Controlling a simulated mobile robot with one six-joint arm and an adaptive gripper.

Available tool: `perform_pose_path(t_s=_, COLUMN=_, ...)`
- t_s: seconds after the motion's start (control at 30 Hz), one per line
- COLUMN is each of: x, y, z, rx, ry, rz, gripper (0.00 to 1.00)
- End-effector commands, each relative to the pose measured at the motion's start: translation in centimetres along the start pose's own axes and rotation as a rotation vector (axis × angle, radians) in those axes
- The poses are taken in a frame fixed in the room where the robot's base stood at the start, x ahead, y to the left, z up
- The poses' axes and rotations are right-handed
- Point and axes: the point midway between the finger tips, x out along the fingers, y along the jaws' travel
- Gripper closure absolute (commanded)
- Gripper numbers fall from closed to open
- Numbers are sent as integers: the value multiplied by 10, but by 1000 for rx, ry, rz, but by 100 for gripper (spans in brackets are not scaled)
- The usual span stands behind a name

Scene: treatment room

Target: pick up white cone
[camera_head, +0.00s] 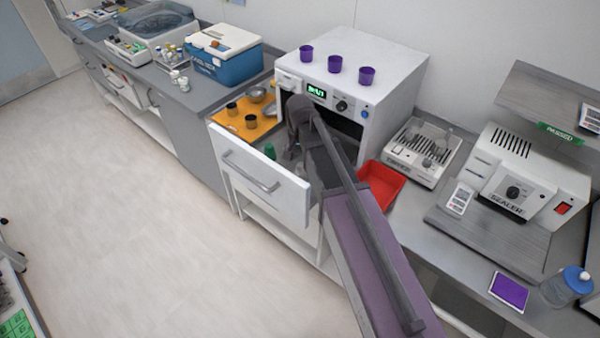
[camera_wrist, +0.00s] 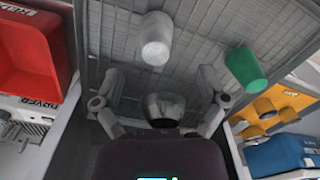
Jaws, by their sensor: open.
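The white cone (camera_wrist: 156,40) lies in the open drawer (camera_head: 258,184); in the wrist view it is just beyond my fingertips, near the top middle. In the head view my arm mostly hides it. My gripper (camera_wrist: 160,80) is open over the drawer, its two fingers spread wide, with the cone ahead of the gap and not between them. A green cup (camera_wrist: 245,68) lies to the right of the cone and shows in the head view (camera_head: 269,151). A shiny grey round shape sits at the base between the fingers; I cannot tell what it is.
A red tray (camera_head: 382,184) stands right of the drawer. An orange mat (camera_head: 240,127) with dark cups and metal bowls lies to its left. A white oven-like device (camera_head: 390,75) with purple cups on top stands behind. The floor in front is clear.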

Motion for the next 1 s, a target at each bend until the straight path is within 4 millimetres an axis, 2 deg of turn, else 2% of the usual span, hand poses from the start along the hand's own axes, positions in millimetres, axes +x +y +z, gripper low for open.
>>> perform_pose_path(t_s=0.37, x=5, y=0, z=0, rx=0, ry=0, rz=0, gripper=7)
perform_pose_path(t_s=1.0, x=49, y=4, z=0, rx=-1, ry=0, rz=0, gripper=7)
